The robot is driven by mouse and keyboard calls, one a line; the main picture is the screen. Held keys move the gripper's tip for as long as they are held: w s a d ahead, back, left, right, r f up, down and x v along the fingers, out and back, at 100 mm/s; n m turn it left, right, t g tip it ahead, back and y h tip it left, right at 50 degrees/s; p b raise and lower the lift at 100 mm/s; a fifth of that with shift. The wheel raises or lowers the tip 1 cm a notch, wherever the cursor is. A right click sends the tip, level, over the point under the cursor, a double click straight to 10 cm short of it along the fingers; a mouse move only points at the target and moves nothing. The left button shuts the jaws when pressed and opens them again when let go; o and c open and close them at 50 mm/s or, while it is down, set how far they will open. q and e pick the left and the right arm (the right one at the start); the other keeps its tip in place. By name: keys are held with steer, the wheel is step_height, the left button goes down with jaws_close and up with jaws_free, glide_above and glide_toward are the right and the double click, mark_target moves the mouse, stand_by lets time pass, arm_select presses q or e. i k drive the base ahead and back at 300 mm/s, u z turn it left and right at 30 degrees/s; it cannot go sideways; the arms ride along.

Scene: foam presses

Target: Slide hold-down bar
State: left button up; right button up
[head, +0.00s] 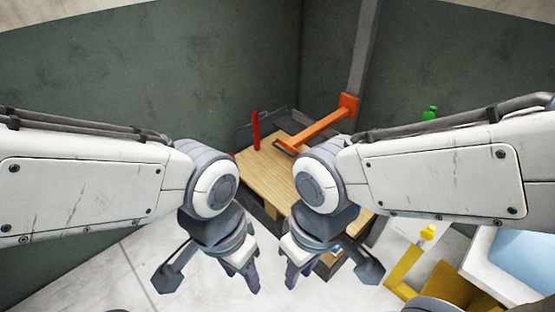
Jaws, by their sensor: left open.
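An orange bar (318,130), which looks like the hold-down bar, reaches out to the lower left over a wooden board (270,175). Its far end meets an orange block (348,104) on a tall grey post (364,50). My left gripper (208,277) is open and empty, low in front of the board and well apart from the bar. My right gripper (330,275) has its fingers spread, also in front of the board and apart from the bar. My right wrist hides part of the board and the area just below the bar.
A red upright rod (256,130) stands at the board's back left. A green object (429,113) is behind my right arm. A yellow frame with a knob (427,233) and a white, blue-topped unit (515,262) are at the lower right. Pale floor (110,285) is clear at lower left.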

mark_target(310, 136)
steer(key=k, duration=0.85)
steer(key=z, duration=0.45)
steer(key=i, duration=2.15)
steer(key=u, duration=0.6)
